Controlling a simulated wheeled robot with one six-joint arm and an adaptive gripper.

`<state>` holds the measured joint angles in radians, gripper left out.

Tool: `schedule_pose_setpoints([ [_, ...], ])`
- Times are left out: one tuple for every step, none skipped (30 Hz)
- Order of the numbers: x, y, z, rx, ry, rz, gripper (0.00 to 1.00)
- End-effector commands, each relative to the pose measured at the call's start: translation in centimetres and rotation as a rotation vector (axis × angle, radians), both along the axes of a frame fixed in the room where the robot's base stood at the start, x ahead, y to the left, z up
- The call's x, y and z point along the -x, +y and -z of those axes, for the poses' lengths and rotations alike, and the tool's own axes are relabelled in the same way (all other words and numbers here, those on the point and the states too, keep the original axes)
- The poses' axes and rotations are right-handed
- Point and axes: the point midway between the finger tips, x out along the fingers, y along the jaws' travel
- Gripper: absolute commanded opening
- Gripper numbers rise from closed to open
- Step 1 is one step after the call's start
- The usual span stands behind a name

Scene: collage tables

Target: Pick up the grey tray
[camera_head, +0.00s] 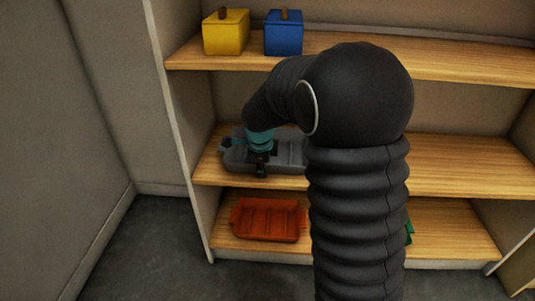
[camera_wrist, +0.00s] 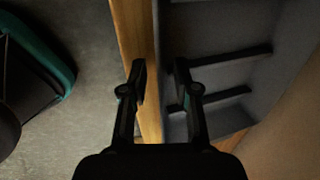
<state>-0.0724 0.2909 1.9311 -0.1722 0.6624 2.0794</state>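The grey tray (camera_head: 290,155) lies on the middle shelf, partly hidden behind my arm. It has dividers inside, which show in the wrist view (camera_wrist: 215,55). My gripper (camera_head: 261,168) points down at the tray's front side. In the wrist view my gripper (camera_wrist: 160,78) is open, with a clear gap between the fingertips. The tray's near wall runs through that gap, one finger over the tray's inside and the other over the shelf edge. I cannot tell whether the fingers reach below the rim, and nothing is clamped.
The middle shelf (camera_head: 450,178) is bare to the right. A red-orange tray (camera_head: 268,220) sits on the bottom shelf, with a green thing (camera_head: 410,228) partly hidden further right. A yellow box (camera_head: 226,35) and a blue box (camera_head: 284,36) stand on the top shelf.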

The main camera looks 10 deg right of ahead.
Motion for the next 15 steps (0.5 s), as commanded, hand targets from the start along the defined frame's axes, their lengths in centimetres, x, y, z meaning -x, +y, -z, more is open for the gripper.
schedule_pose_setpoints([
  [0.03,0.0,0.03,0.0,0.001,0.0,0.11],
  [0.03,0.0,0.04,0.0,0.001,0.0,0.03],
  [0.05,0.01,0.07,0.0,0.002,0.0,0.0],
  [0.06,0.01,0.08,0.0,0.002,0.0,0.0],
  [0.07,0.0,0.09,0.0,0.003,0.0,0.0],
  [0.08,0.01,0.12,0.0,0.003,0.0,0.0],
  [0.09,0.0,0.14,0.0,0.003,0.0,0.0],
  [0.1,0.0,0.15,0.0,0.004,0.0,0.0],
  [0.09,-0.01,0.17,0.0,0.004,0.0,0.0],
  [0.1,-0.01,0.18,0.0,0.004,0.0,0.0],
  [0.11,-0.01,0.2,0.0,0.004,0.0,0.0],
  [0.12,-0.01,0.21,0.0,0.005,0.001,0.0],
  [0.1,-0.01,0.17,0.0,0.004,0.0,0.0],
  [0.11,-0.01,0.19,0.0,0.004,0.0,0.0],
  [0.11,-0.01,0.21,0.001,0.004,0.001,0.0],
])
